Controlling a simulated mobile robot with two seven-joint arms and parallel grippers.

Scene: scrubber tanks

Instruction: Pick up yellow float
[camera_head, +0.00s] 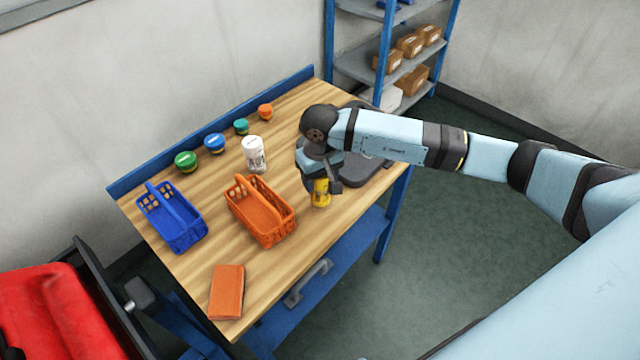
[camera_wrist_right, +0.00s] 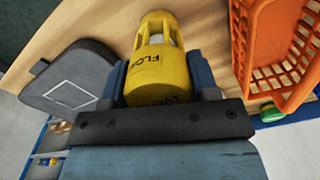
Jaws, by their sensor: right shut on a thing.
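The yellow float (camera_head: 321,192) is at the right part of the wooden table, near its front edge, just right of the orange basket. My right gripper (camera_head: 322,181) is shut on it from above. In the right wrist view the float (camera_wrist_right: 160,68) fills the space between the two fingers of the right gripper (camera_wrist_right: 162,85), with dark lettering on its side and a cage-like end. I cannot tell whether the float touches the table. My left gripper is not in view.
On the wooden table (camera_head: 185,259) are an orange basket (camera_head: 261,221), a blue basket (camera_head: 159,229), an orange cloth-like block (camera_head: 227,291), a white canister (camera_head: 254,154) and several coloured jars (camera_head: 214,143). A dark grey case (camera_head: 357,171) lies behind the gripper. A shelf (camera_head: 361,68) stands behind.

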